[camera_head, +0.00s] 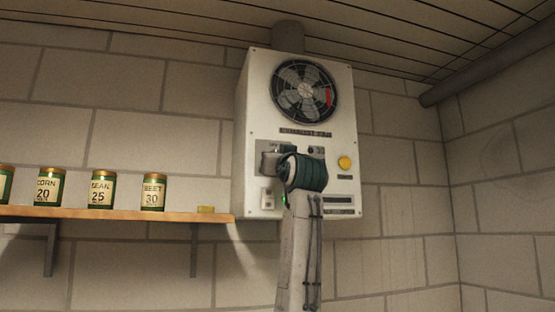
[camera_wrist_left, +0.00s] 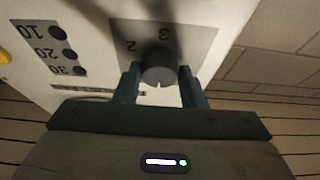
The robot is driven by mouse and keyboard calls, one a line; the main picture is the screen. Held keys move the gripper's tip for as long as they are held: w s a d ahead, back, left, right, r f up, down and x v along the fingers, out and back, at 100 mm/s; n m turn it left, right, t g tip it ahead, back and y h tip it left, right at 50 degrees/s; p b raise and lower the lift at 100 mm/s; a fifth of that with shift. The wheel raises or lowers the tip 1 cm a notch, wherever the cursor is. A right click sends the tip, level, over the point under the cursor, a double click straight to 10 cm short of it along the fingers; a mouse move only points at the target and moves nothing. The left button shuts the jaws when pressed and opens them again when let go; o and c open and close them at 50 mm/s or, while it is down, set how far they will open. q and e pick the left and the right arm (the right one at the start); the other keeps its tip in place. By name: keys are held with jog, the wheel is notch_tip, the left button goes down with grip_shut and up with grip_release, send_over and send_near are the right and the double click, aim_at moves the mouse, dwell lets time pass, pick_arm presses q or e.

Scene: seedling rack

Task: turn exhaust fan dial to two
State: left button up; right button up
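The exhaust fan unit (camera_head: 249,100) is a white wall box with a round dark fan (camera_head: 305,91) behind a grille. Its dial (camera_wrist_left: 158,67) is a dark round knob on a grey plate (camera_wrist_left: 200,40); the figures 2 and 3 show upside down beside it in the left wrist view. My left gripper (camera_wrist_left: 159,72) has one finger on each side of the dial, with small gaps showing, so it looks open around it. In the head view my teal left wrist covers most of the dial area. My right gripper is in neither view.
A yellow button (camera_head: 344,163) sits right of my wrist on the box. Dark dots (camera_wrist_left: 69,55) marked 10, 20 and 30 show beside the dial plate. A wooden shelf (camera_head: 120,214) with several labelled cans is at left. A pipe (camera_head: 490,75) runs along the right wall.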

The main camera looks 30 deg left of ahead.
pick_arm(q)
jog(key=shift+c, duration=0.8)
jog(key=shift+m, duration=0.4)
jog(key=shift+s+a+r+m+g+h, duration=0.2)
jog(key=shift+m+h, duration=1.35)
jog(key=shift+m, duration=2.9)
jog(key=shift+s+d+r+m+g+h, duration=0.2)
jog(key=shift+m+h, duration=1.3)
jog(key=shift+m, duration=2.9)
jog(key=shift+w+a+r+m+g+h, duration=0.1)
jog(key=shift+a+r+m+g+h, duration=0.2)
jog(key=shift+m+h, duration=2.7)
jog(key=m+y, duration=0.3)
